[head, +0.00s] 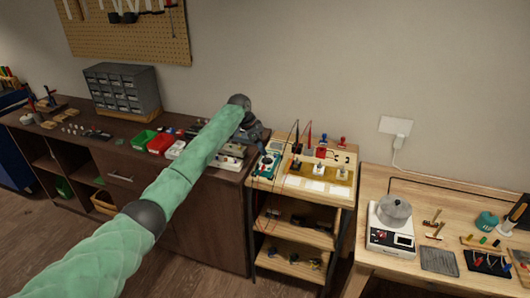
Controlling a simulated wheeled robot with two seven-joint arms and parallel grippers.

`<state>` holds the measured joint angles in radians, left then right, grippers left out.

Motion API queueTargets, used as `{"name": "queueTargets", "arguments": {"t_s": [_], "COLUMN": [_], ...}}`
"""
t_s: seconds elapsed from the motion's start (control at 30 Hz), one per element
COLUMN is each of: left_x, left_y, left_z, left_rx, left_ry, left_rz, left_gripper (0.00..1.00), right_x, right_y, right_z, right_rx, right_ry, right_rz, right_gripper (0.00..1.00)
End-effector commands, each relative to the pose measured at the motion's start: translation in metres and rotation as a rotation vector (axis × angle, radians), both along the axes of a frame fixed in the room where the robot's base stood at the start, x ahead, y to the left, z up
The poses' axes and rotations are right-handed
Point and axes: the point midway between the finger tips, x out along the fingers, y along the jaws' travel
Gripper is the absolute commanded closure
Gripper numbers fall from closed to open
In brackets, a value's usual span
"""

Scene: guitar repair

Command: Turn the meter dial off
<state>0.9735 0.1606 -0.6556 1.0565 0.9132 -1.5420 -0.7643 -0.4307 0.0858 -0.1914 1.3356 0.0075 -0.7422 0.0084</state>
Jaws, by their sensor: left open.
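The meter (265,167) is a small teal-green box on the left part of the top of a wooden stand. Its dial is too small to make out, and I cannot tell its setting. My left arm reaches across from the lower left in a green sleeve. My left gripper (262,148) is dark, points down and is open just above the far end of the meter. I cannot tell whether its fingers touch the meter. My right gripper is not in view.
Beside the meter, a board (318,180) holds several small parts, with probes standing behind. A dark cabinet (120,160) with green and red bins stands left. On the right, a wooden table (373,238) carries a pot on a white scale and tools. A gap separates stand and table.

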Motion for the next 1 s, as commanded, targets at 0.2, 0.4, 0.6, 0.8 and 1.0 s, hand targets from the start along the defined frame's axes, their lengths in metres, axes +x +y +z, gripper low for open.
{"name": "queueTargets", "arguments": {"t_s": [0.2,0.4,0.6,0.8,1.0], "left_x": [0.002,0.005,0.006,0.006,0.006], "left_y": [-0.012,-0.019,-0.022,-0.022,-0.022], "left_z": [-0.027,-0.046,-0.054,-0.055,-0.055], "left_rx": [0.0,0.0,0.0,0.0,0.0], "left_ry": [0.003,0.003,0.001,0.001,0.001], "left_rz": [0.0,0.002,0.001,0.001,0.001], "left_gripper": [0.37,0.37,0.37,0.37,0.67], "right_x": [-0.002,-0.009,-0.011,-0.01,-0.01], "right_y": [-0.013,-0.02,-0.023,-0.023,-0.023], "right_z": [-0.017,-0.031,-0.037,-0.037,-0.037], "right_rx": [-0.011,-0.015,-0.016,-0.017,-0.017], "right_ry": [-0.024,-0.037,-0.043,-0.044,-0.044], "right_rz": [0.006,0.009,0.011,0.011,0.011], "right_gripper": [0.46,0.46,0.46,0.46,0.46]}}
